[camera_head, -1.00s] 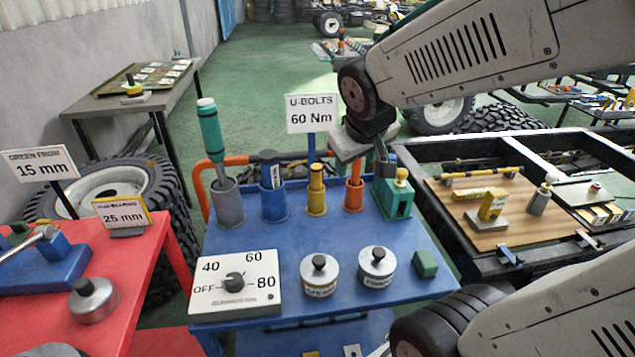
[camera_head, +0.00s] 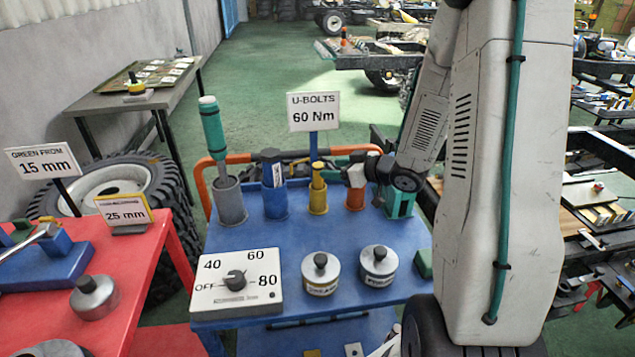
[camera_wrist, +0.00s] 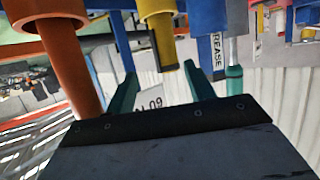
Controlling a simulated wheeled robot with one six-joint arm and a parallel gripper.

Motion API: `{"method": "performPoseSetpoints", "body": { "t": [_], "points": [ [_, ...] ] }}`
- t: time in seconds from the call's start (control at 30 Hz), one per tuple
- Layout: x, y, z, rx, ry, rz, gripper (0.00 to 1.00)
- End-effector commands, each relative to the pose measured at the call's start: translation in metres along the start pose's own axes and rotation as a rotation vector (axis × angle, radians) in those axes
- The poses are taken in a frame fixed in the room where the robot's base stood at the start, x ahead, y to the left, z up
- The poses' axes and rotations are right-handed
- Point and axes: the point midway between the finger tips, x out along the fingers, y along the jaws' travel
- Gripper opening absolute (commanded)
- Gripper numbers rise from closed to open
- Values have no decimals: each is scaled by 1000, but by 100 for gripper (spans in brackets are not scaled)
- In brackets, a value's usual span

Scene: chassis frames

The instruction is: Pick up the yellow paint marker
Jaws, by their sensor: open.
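The yellow paint marker (camera_head: 317,178) stands upright in a yellow holder (camera_head: 318,204) on the blue cart. In the wrist view, which is tipped over, the marker (camera_wrist: 165,52) hangs below its holder (camera_wrist: 157,8) in the picture. My gripper (camera_wrist: 160,72) is open, with one green finger on each side of the marker's line of sight. The marker's end shows between and slightly beyond the fingertips, and I see no contact.
An orange holder (camera_head: 354,199) stands right of the marker, close to my gripper. A blue holder (camera_head: 274,204) with a grease tube and a grey holder (camera_head: 230,207) stand to the left. The U-bolts sign (camera_head: 313,112) rises behind. The cart's middle (camera_head: 285,235) is clear.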

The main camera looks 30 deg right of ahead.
Motion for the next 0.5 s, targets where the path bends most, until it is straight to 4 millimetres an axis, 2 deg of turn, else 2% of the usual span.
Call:
{"method": "performPoseSetpoints", "body": {
  "t": [0.33, 0.5],
  "points": [
    [36, -6, 1, 4, 9, -13, 54],
    [62, -11, 1, 3, 8, -13, 54]
  ]
}}
